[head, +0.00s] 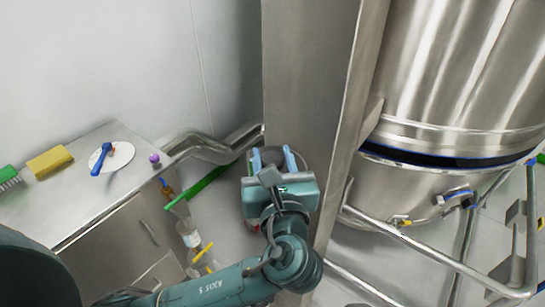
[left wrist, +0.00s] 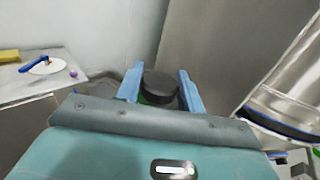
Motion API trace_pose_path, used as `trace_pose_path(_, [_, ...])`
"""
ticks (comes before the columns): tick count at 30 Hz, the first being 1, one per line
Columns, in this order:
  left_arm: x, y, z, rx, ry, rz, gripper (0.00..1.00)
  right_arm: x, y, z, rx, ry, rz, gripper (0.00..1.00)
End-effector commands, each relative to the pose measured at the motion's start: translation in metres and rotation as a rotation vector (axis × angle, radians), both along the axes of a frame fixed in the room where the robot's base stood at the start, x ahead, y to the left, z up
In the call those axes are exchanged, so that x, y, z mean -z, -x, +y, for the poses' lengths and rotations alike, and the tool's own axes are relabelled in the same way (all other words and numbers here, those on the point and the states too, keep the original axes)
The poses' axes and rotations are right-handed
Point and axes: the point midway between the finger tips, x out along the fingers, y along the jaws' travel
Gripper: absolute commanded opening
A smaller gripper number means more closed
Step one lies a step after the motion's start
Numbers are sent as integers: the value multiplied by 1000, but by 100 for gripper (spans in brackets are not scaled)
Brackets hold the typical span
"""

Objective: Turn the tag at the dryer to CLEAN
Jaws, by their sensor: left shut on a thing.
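My left gripper (head: 272,160) is in front of the steel column, its two blue fingers on either side of a dark round piece (left wrist: 160,82). It is shut on this piece, which has a green edge below it in the left wrist view. The piece may be part of the tag; I cannot read any word on it, and its face is hidden. The dryer (head: 452,70) is the large steel vessel to the right of the column. My right gripper is not in view.
The steel column (head: 307,75) stands close beside the gripper. Pipe rails (head: 430,246) run around the dryer's base. At left a steel bench (head: 75,205) holds a yellow sponge (head: 50,161), a brush (head: 8,177) and a white plate (head: 118,158) with a blue scoop (head: 101,160).

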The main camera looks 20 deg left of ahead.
Motion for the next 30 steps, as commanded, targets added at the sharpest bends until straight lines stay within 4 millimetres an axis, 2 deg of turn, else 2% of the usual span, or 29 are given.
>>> trace_pose_path(15, [0, 0, 1, -22, -1, 0, 15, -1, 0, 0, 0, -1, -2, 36])
trace_pose_path(16, [0, 0, 1, -22, -1, 0, 38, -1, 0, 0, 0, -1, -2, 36])
trace_pose_path(23, [0, 0, 0, -21, -1, 0, 57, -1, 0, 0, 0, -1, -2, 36])
trace_pose_path(30, [0, 0, 0, -20, -1, 0, 58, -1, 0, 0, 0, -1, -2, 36])
